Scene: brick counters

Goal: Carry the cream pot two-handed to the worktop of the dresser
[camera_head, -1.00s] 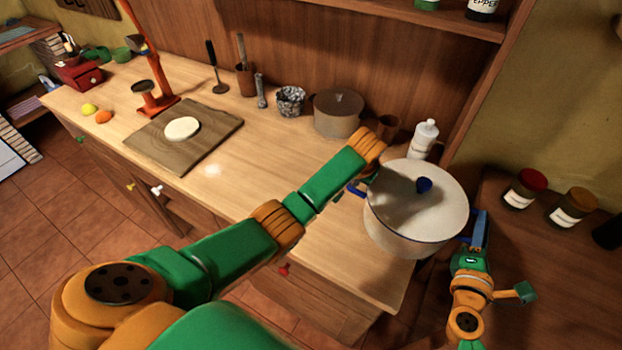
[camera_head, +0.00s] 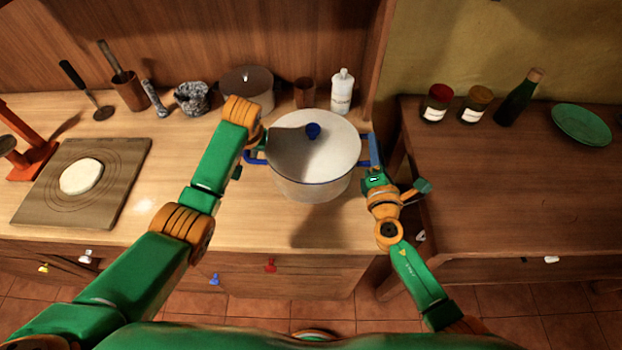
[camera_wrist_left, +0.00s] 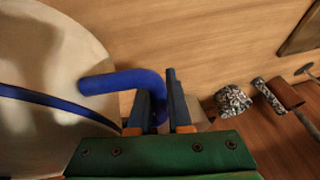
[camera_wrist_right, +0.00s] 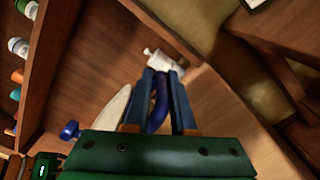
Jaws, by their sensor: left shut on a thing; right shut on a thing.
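The cream pot (camera_head: 310,185) has a lid with a blue knob (camera_head: 313,131) and blue side handles. In the head view it is level over the right part of the dresser's worktop (camera_head: 215,235). A shadow lies in front of it, and its base seems slightly above the wood, though contact is hard to judge. My left gripper (camera_head: 256,150) is shut on the left handle, which passes between the fingers in the left wrist view (camera_wrist_left: 158,105). My right gripper (camera_head: 369,152) is shut on the right handle, also seen in the right wrist view (camera_wrist_right: 160,100).
Behind the pot stand a lidded grey pot (camera_head: 248,80), a brown cup (camera_head: 304,93) and a white bottle (camera_head: 341,92). A board with dough (camera_head: 82,177) lies left. A brown side table (camera_head: 480,200) at right holds jars, a dark bottle and a green plate. Worktop between board and pot is clear.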

